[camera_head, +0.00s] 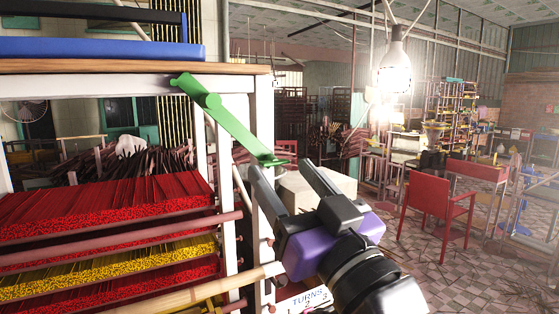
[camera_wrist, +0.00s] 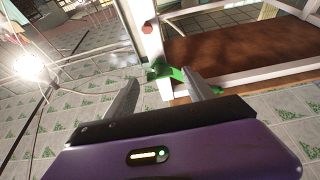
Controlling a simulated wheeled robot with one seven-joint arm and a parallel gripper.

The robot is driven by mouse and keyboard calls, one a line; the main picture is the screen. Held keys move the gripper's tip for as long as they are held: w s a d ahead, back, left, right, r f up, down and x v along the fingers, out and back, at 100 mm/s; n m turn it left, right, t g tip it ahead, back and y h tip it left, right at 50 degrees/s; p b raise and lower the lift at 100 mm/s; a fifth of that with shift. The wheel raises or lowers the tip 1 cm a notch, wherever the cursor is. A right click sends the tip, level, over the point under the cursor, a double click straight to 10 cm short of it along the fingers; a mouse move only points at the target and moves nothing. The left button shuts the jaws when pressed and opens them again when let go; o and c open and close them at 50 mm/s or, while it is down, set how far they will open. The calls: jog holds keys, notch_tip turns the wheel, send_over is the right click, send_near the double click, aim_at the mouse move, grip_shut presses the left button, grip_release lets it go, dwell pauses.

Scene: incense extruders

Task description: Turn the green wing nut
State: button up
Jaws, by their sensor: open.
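The green wing nut (camera_head: 235,125) is mounted on the side of a white frame post. Its long wing slants down to the right from the round hub, and a short wing points up to the left. My gripper (camera_head: 280,168) is open and empty, with the long wing's lower tip close to its fingertips. In the wrist view, the wing nut (camera_wrist: 163,70) shows ahead of and between the fingertips (camera_wrist: 160,77), partly behind the right finger. Whether either finger touches it, I cannot tell.
The white rack (camera_head: 228,175) holds red and yellow incense sticks on the left. A blue case (camera_head: 100,48) lies on its top. A white block (camera_head: 318,190) stands behind my gripper. A red chair (camera_head: 432,210) and a lit hanging lamp (camera_head: 394,75) are on the right.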

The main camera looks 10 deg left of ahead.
aim_at(274, 162)
jog(key=shift+x, duration=1.15)
grip_shut()
